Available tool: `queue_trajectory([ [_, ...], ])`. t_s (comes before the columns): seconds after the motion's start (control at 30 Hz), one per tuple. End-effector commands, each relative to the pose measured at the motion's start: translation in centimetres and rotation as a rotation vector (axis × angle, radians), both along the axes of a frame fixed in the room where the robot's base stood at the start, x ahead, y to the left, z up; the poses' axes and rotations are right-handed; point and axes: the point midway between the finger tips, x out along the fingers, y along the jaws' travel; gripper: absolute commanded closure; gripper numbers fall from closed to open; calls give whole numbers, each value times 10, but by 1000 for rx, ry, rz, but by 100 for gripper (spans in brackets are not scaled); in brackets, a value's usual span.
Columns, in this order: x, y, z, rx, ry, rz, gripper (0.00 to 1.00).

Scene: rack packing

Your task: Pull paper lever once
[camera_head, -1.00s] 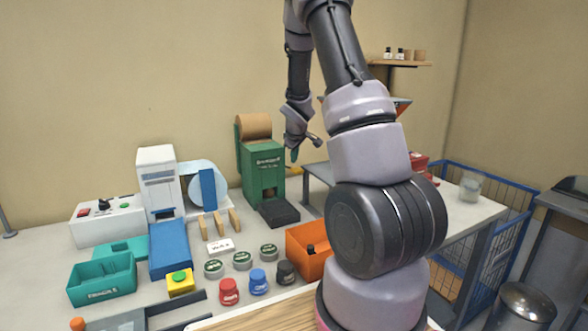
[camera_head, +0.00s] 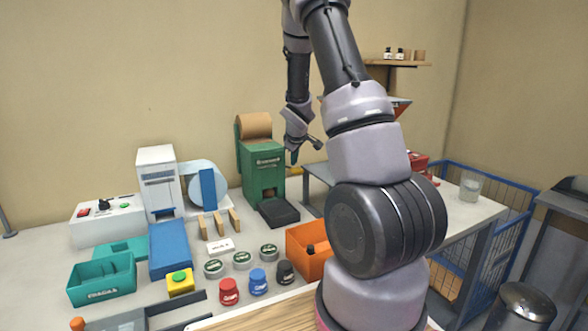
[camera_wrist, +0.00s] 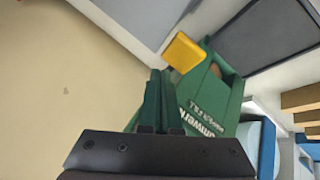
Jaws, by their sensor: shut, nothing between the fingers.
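The green paper dispenser (camera_head: 263,172) stands at the back of the table with a brown paper roll (camera_head: 254,126) on top. Its yellow lever (camera_head: 294,170) sticks out on the right side, partly hidden in the head view. In the wrist view the yellow lever end (camera_wrist: 184,52) shows beside the green dispenser body (camera_wrist: 212,95). My gripper (camera_head: 293,157) is just above the lever, to the right of the dispenser. In the wrist view its green fingers (camera_wrist: 158,88) are together and empty, close to the yellow end. I cannot tell whether they touch it.
A dark tray (camera_head: 279,212) lies in front of the dispenser. An orange bin (camera_head: 306,262), tins and coloured jars stand nearer. A white machine with a blue ramp (camera_head: 170,252) is at left. A raised grey shelf (camera_head: 318,180) lies right of the dispenser.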

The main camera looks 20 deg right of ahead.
Motion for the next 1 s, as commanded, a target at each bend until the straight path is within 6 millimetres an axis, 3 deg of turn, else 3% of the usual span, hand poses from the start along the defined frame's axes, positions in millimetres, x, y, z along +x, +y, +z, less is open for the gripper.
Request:
queue_trajectory([
  [1.0, -2, 0, -12, 0, 1, 0, 100],
])
